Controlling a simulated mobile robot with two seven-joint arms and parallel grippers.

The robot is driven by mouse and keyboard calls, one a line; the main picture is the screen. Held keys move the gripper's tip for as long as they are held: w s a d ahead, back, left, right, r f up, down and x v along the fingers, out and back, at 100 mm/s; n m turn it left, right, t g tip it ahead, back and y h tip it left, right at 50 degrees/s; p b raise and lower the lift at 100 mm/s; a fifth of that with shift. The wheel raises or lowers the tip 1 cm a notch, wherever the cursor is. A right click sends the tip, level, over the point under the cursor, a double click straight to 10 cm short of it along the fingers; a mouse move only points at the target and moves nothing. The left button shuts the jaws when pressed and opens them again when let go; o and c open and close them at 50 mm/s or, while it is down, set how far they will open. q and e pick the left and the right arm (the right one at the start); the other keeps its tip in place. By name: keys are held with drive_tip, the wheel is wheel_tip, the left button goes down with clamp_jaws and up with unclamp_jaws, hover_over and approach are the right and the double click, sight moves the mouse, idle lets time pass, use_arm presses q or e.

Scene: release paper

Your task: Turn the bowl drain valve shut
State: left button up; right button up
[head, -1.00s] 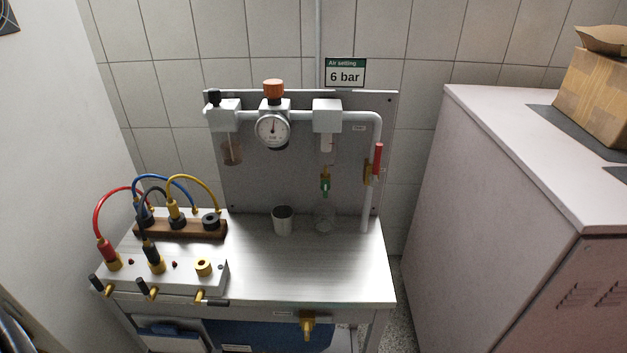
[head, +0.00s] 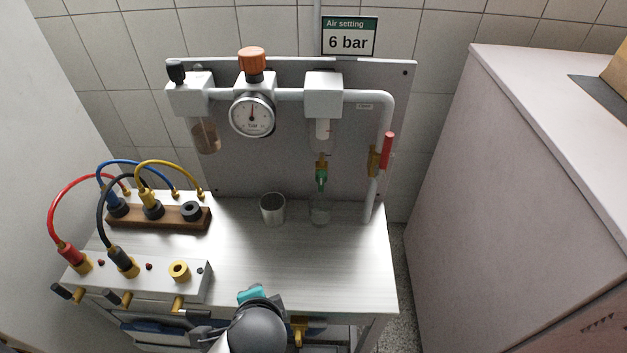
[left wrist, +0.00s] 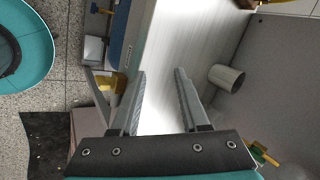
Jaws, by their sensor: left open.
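The bowl drain valve (head: 321,178) shows in the head view as a brass fitting with a green handle. It hangs below the clear right bowl (head: 322,136) on the panel, and the handle appears to point down. A clear glass (head: 320,215) stands beneath it. My left arm reaches in at the bottom of the head view, in front of the bench and well below the valve; its fingertips are hidden there. In the left wrist view my left gripper (left wrist: 160,72) is open and empty, with both fingers over the bench top. My right gripper is not in view.
A metal cup (head: 272,209) stands left of the glass. A red-handled valve (head: 387,151) is on the pipe at right. A box with cables and small levers (head: 135,275) fills the bench's left side. The bench top (head: 330,262) is clear in front. A grey cabinet (head: 500,180) stands at right.

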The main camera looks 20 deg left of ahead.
use_arm(q)
drive_tip(key=w+d+r+m+t+y, duration=0.25)
drive_tip(key=w+r+m+t, duration=0.25)
drive_tip(key=m, duration=0.6)
drive_tip(key=m+t+h, duration=0.2)
drive_tip(key=m+t, duration=0.5)
drive_tip(key=m, duration=0.5)
approach(321, 184)
drive_tip(key=shift+y, duration=0.25)
drive_tip(key=x, duration=0.9)
drive_tip(key=shift+w+d+b, duration=0.1)
drive_tip(key=shift+w+b, duration=0.1)
drive_tip(key=shift+b, duration=0.2)
drive_tip(key=shift+c, duration=0.3)
clamp_jaws()
